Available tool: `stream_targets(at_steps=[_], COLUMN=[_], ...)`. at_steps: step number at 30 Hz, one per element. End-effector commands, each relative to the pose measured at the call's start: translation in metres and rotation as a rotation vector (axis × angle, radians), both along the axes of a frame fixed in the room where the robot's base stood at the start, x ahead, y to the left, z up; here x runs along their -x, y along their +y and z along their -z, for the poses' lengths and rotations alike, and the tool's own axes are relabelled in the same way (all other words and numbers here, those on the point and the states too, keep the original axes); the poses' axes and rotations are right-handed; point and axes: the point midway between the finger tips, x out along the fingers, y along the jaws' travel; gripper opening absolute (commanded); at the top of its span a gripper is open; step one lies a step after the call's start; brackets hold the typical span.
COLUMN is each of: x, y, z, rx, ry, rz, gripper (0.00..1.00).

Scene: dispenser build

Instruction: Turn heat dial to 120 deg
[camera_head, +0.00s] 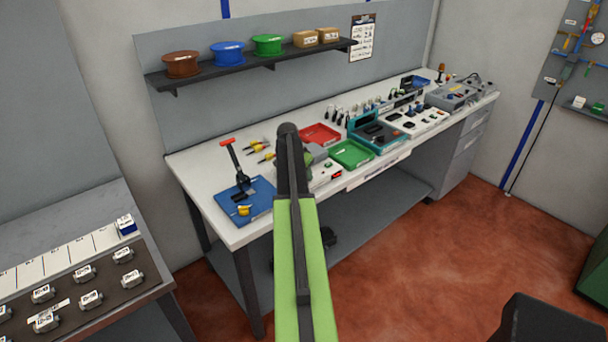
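My arm rises from the bottom centre, a green link topped by a black joint, in front of the white workbench (205,180). My gripper is not visible; the arm's far part is hidden behind the near link. No heat dial can be made out with certainty. A small pale unit with a red mark (336,174) sits on the bench just right of my arm, partly covered by it. A grey box (318,153) stands behind it. Any dial and its setting are too small or hidden to read.
A red tray (321,134), a green tray (351,153) and a teal-framed station (378,132) stand to the right. Spools sit on a wall shelf (250,67).

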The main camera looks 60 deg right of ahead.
Motion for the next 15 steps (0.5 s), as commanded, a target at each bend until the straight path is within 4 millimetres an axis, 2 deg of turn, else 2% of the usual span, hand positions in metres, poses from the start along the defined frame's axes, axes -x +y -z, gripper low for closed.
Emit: stream_targets(at_steps=[1,3,15], x=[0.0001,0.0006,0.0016], y=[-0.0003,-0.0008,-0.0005], z=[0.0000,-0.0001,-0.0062], rx=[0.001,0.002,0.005], ry=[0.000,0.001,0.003], rz=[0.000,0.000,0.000], gripper=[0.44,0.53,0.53])
